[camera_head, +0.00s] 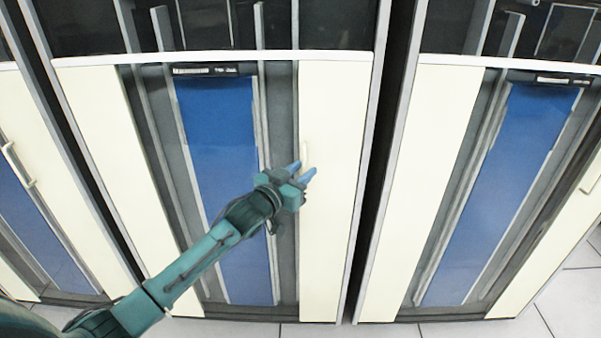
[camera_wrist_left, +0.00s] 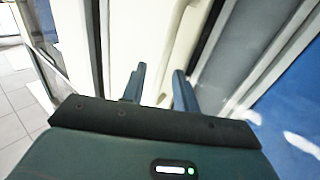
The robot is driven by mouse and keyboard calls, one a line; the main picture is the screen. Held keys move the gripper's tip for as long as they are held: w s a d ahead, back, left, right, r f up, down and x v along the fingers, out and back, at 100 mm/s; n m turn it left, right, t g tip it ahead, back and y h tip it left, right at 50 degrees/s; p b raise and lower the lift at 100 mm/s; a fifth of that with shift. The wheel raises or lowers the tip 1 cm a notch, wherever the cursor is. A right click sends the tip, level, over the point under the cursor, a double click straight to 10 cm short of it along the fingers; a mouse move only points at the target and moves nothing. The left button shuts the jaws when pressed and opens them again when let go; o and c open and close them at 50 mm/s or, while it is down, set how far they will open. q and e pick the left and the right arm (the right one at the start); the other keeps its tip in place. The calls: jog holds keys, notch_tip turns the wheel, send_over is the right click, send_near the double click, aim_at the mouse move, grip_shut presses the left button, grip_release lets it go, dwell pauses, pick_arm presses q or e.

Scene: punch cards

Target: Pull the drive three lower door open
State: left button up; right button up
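The lower door (camera_head: 330,240) in the middle of the head view is a cream panel beside a blue window, and it looks shut. A slim upright cream handle (camera_head: 304,151) stands on its left part. My left gripper (camera_head: 301,171) is in front of this door, just below the visible handle. Its two blue fingers are apart and point at the door. In the left wrist view the open fingers (camera_wrist_left: 160,88) face the cream door surface (camera_wrist_left: 150,30). My right gripper is in no view.
A similar cabinet with a blue window (camera_head: 505,190) stands on the right, with its own handle (camera_head: 592,178). Another cabinet (camera_head: 35,170) is at the left edge. Dark gaps separate the cabinets. Tiled floor (camera_head: 565,300) shows in front of them.

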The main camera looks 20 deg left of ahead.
pick_arm(q)
grip_shut()
dwell(0.6)
